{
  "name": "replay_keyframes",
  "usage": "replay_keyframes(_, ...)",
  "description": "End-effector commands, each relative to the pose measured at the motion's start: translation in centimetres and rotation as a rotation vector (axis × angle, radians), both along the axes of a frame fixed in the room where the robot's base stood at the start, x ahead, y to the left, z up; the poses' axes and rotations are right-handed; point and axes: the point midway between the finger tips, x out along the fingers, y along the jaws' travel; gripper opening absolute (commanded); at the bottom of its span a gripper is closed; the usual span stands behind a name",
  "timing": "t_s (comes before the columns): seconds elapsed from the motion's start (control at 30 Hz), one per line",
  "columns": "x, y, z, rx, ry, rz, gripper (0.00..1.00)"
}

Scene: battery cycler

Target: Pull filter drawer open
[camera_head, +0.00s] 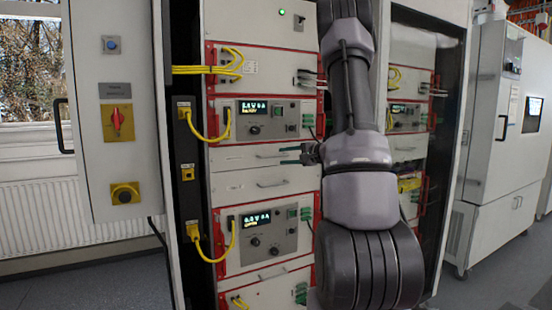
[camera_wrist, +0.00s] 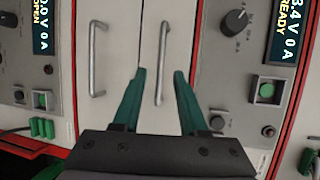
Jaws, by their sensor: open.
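Two light-grey drawer fronts sit between the upper and lower display units of the left rack; no label reads as filter. The upper drawer (camera_head: 235,158) and the lower drawer (camera_head: 235,185) both look flush and shut. My gripper (camera_head: 282,156) is in front of the upper drawer, its green fingers open and empty. In the wrist view my gripper (camera_wrist: 160,73) has one finger on each side of the upper drawer's metal bar handle (camera_wrist: 161,45). Contact with the handle cannot be told. The lower drawer's handle (camera_wrist: 94,60) is left of the fingers there.
The upper display unit (camera_head: 262,118) and lower display unit (camera_head: 265,233) have knobs, buttons and yellow cables (camera_head: 222,128). A cabinet door (camera_head: 118,110) with a red switch stands open at left. My arm hides part of the rack's right side.

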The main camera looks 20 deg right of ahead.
Motion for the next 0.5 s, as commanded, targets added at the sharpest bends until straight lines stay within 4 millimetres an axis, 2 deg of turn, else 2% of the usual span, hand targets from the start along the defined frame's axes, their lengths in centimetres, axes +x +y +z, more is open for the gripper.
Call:
replay_keyframes(0.03, 0.9, 0.5, -0.2, 0.000, 0.000, 0.004, 0.42)
replay_keyframes(0.2, 3.2, 1.5, -0.6, -0.002, 0.000, 0.003, 0.42)
replay_keyframes(0.5, 4.5, 2.1, -0.9, -0.001, 0.001, 0.001, 0.42)
